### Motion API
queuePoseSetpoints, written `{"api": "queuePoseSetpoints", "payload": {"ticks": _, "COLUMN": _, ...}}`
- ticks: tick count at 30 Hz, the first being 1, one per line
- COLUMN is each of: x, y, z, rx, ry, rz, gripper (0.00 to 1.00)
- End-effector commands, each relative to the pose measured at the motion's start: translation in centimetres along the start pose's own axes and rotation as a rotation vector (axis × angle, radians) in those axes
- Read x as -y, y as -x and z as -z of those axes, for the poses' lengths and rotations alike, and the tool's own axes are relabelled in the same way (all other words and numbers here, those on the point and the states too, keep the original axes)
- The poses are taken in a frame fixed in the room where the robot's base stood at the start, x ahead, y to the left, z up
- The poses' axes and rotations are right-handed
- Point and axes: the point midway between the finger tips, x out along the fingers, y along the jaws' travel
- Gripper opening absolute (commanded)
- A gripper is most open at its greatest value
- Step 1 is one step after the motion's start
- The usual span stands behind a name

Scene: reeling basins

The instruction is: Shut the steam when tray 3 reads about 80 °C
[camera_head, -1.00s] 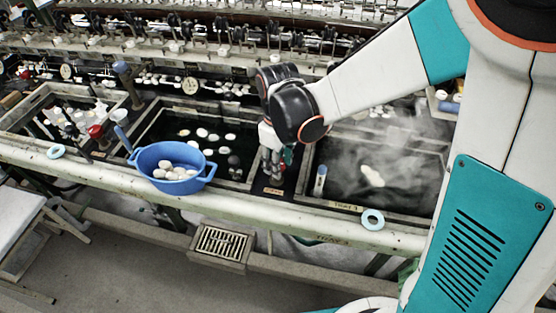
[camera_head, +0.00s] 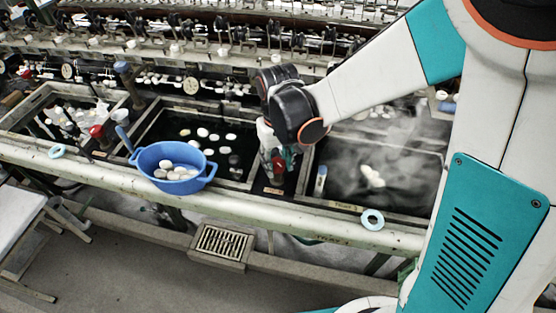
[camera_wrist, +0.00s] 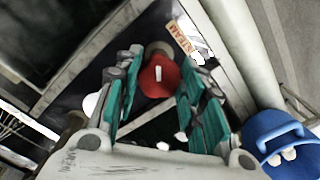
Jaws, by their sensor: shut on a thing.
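The red steam valve knob (camera_wrist: 160,76) with a white mark sits beside a STEAM label (camera_wrist: 182,38) in the wrist view. In the head view the knob (camera_head: 279,164) is between the middle basin and tray 3 (camera_head: 346,207). My gripper (camera_wrist: 161,68) has its teal fingers on both sides of the knob and is shut on it. In the head view my gripper (camera_head: 277,157) partly hides the knob. A blue-and-white thermometer (camera_head: 321,181) stands at tray 3's left front corner; its reading is too small to tell. Steam hangs over the tray's dark water and pale cocoons (camera_head: 372,176).
A blue colander (camera_head: 172,184) of cocoons stands at the front rim of the middle basin; it shows at right in the wrist view (camera_wrist: 268,128). Pale blue rings lie on the front ledge, one right (camera_head: 373,219), one left (camera_head: 57,151). Another red knob (camera_head: 97,131) is by the left basin.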

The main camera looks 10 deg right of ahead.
Motion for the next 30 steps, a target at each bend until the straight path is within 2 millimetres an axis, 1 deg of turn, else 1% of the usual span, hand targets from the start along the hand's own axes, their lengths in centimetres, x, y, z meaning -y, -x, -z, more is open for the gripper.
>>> {"api": "queuePoseSetpoints", "payload": {"ticks": 6, "x": 0.05, "y": -0.01, "z": -0.01, "rx": 0.0, "ry": -0.114, "rz": 0.0, "gripper": 0.13}}
{"api": "queuePoseSetpoints", "payload": {"ticks": 12, "x": 0.08, "y": -0.02, "z": -0.01, "rx": 0.0, "ry": -0.171, "rz": 0.0, "gripper": 0.13}}
{"api": "queuePoseSetpoints", "payload": {"ticks": 27, "x": 0.09, "y": -0.03, "z": -0.02, "rx": 0.0, "ry": -0.188, "rz": 0.0, "gripper": 0.13}}
{"api": "queuePoseSetpoints", "payload": {"ticks": 28, "x": 0.09, "y": -0.03, "z": -0.02, "rx": 0.0, "ry": -0.188, "rz": 0.0, "gripper": 0.43}}
{"api": "queuePoseSetpoints", "payload": {"ticks": 30, "x": 0.09, "y": -0.03, "z": -0.02, "rx": 0.0, "ry": -0.188, "rz": 0.0, "gripper": 0.57}}
